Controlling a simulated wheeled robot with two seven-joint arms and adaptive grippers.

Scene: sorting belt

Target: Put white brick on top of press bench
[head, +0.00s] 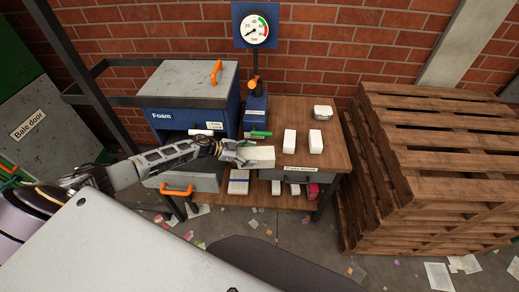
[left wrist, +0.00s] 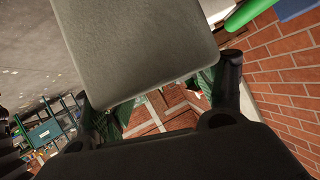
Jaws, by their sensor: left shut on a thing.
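My left gripper (head: 236,153) is shut on a white brick (head: 261,157), which points to the right at the front left part of the press bench (head: 336,158). In the left wrist view the brick (left wrist: 135,45) looks like a large grey block between the two fingers. I cannot tell whether the brick touches the bench top or hangs just above it. Two other white blocks stand on the bench, a left one (head: 289,142) and a right one (head: 315,141). My right gripper is not in view.
A blue foam press (head: 178,120) with orange handles stands left of the bench. A gauge (head: 254,29) rises behind. A small white tub (head: 323,113) sits at the bench's back. Wooden pallets (head: 430,130) are stacked at the right. A green bar (head: 260,134) lies behind the brick.

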